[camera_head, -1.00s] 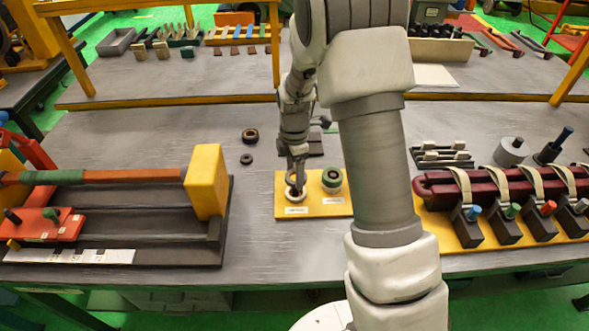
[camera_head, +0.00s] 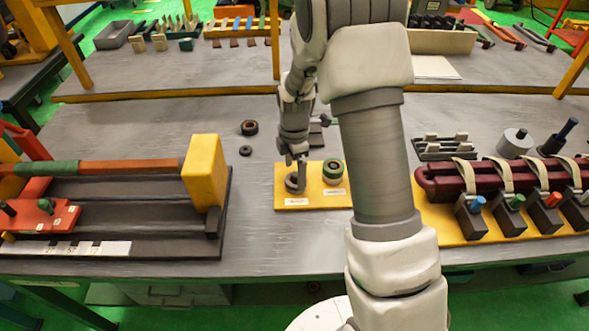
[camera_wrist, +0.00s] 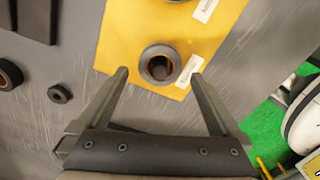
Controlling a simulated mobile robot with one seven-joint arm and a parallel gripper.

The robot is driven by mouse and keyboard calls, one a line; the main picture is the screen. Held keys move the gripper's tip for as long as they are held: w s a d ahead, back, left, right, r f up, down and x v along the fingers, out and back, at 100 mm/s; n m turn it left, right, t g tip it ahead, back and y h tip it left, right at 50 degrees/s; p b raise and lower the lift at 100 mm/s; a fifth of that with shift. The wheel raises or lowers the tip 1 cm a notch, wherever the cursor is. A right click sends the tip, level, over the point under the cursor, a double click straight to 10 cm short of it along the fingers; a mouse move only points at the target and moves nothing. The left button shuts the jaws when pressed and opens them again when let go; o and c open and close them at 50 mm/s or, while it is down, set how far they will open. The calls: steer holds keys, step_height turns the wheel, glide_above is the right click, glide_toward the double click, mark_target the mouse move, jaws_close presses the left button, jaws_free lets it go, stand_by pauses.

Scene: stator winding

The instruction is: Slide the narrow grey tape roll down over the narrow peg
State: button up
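In the wrist view the grey roll (camera_wrist: 147,73) is a ring with a brown-orange inner rim and a dark centre. The peg is not clearly distinguishable inside it, so I cannot tell how it fits. My gripper (camera_wrist: 160,74) is open, with one finger on each side of the roll and visible gaps.
A larger dark roll (camera_head: 249,128) and a small dark ring (camera_head: 245,151) lie on the grey table left of the board. A yellow block fixture (camera_head: 204,172) stands at left. A maroon coil fixture (camera_head: 470,180) stands at right.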

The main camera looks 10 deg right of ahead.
step_height(320, 180, up, 18)
steer(key=shift+f, duration=0.25)
stand_by(0.3)
stand_by(0.4)
steer(key=s+r+m+t, duration=0.3)
steer(key=s+r+m, duration=0.65)
steer(key=s, duration=0.25)
steer(key=s+m+t, duration=0.2)
steer(key=s+m, duration=0.8)
steer(key=s, duration=0.2)
steer(key=shift+s+d+t, duration=0.15)
steer(key=shift+t, duration=0.15)
